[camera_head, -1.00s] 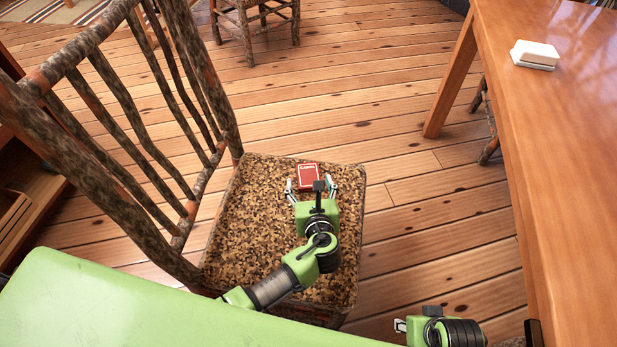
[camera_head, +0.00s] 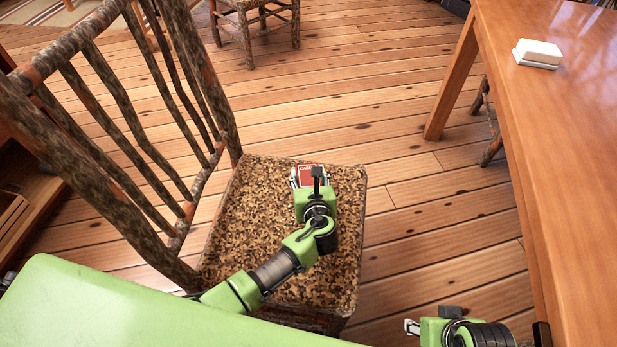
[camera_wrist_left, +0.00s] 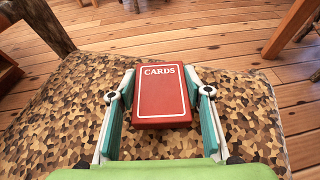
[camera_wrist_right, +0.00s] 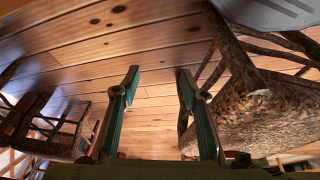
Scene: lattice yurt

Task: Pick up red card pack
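The red card pack (camera_head: 308,171), with white "CARDS" lettering, is on or just above the speckled chair seat (camera_head: 260,225); I cannot tell whether it touches the seat. My left gripper (camera_head: 312,173) reaches over the seat with one finger along each side of the pack. In the left wrist view the pack (camera_wrist_left: 163,98) sits between the teal finger pads (camera_wrist_left: 159,72), which appear to press its sides near the tips. The near end of the pack is hidden by the gripper in the head view. My right gripper (camera_wrist_right: 158,72) is open and empty, pointing over the floor.
The chair's rough wooden backrest (camera_head: 130,150) rises to the left of the seat. A wooden table (camera_head: 560,130) with a white box-like object (camera_head: 538,53) stands to the right. Another stool (camera_head: 255,22) is at the back. Open plank floor (camera_head: 350,100) lies between.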

